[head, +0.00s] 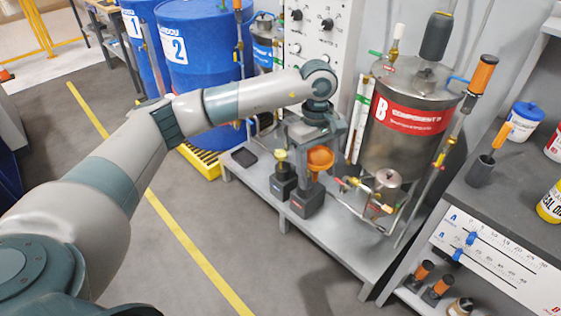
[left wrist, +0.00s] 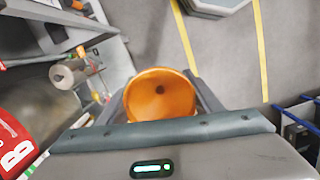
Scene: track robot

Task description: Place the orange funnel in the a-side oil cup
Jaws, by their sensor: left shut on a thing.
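My left gripper (head: 322,140) is shut on the orange funnel (head: 320,157), above the low grey bench. In the left wrist view, the fingers of this gripper (left wrist: 161,100) lie on both sides of the funnel (left wrist: 160,92), whose open mouth faces the camera. Two dark cup-like holders stand below: one with a small blue mark (head: 281,187) and a yellow top piece (head: 281,158), and one with a red mark (head: 306,202) nearly under the funnel. I cannot read which is the a-side oil cup, nor tell whether the funnel's spout touches either. My right gripper is not in view.
A steel tank with a red B label (head: 412,115) and thin pipes stands right of the gripper. A control panel (head: 318,42) is behind. Blue drums (head: 205,50) stand at the back left. A dark flat tray (head: 244,157) lies on the bench (head: 338,240).

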